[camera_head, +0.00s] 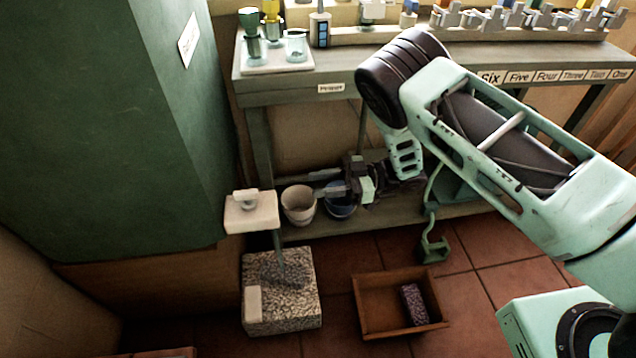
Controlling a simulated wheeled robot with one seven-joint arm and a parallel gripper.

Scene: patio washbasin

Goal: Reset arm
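My arm reaches in from the right and bends down in front of the green bench. My gripper (314,184) points left in front of the bench's lower shelf. Its two dark fingers are apart, and I see nothing held between them. It is above and beside a white pot (298,205) and a blue pot (340,206), and it partly covers the blue one. I cannot tell whether it touches either pot.
The green bench (300,91) holds a tray with glassware and a row of labelled holders. A green cabinet (120,120) stands left. A speckled stone block (300,318) and a wooden box (372,325) with a dark brick stand on the tiled floor.

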